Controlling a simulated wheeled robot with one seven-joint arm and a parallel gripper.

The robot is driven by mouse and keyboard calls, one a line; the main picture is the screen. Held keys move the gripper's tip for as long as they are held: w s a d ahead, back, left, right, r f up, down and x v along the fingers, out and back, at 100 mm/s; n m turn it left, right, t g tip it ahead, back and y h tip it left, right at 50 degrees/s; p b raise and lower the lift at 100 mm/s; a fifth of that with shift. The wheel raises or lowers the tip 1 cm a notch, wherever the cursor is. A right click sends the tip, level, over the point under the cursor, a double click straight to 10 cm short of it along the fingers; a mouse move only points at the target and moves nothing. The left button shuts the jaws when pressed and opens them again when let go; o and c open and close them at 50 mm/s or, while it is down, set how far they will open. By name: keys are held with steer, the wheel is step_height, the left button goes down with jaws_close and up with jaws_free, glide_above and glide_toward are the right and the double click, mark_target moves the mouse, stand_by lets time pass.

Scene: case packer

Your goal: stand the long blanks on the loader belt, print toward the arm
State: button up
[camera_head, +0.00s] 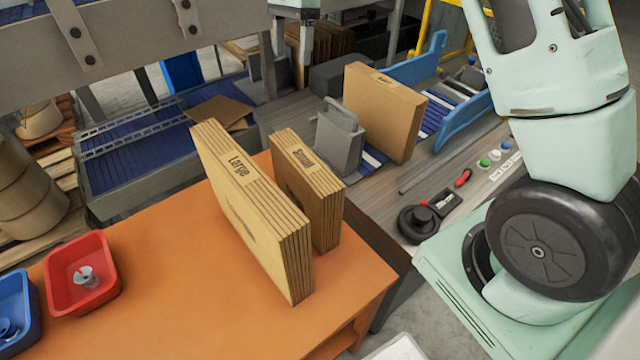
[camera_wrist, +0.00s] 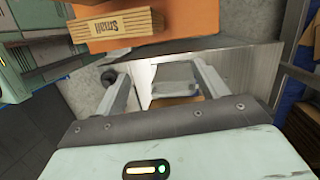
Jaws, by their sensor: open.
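On the orange table (camera_head: 165,285) stand two bundles of brown blanks on edge. The longer is the bundle marked "Large" (camera_head: 250,210). The shorter bundle, marked "Small" (camera_head: 308,190), stands close to its right and also shows at the top of the wrist view (camera_wrist: 115,25). A third brown bundle (camera_head: 385,115) stands on edge on the loader belt (camera_head: 437,115); its top label is too small to read. My gripper (camera_wrist: 160,75) is open, with grey and brown surfaces beyond its fingers. In the head view it is partly visible at the top (camera_head: 293,38), beyond the table.
A grey upright bracket (camera_head: 340,140) stands beside the bundle on the belt. Blue side rails (camera_head: 460,110) edge the belt. A red bin (camera_head: 82,275) and a blue bin (camera_head: 14,310) sit at the table's left. A button panel (camera_head: 485,163) lies right of the belt.

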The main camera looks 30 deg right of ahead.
steer(key=s+a+r+n, duration=0.1)
steer(key=s+a+n, duration=0.6)
steer(key=s+a, duration=0.3)
steer(key=s+a+f+n+t, duration=0.1)
steer(key=s+a+f+n, duration=0.1)
steer(key=s+n, duration=0.6)
steer(key=s+a+f+n+h, duration=0.1)
steer(key=s+n, duration=0.7)
steer(key=s, duration=1.1)
steer(key=shift+a+f+n+t, duration=0.4)
steer(key=shift+a+f, duration=0.25)
steer(key=shift+a, duration=0.15)
steer(key=shift+d, duration=0.1)
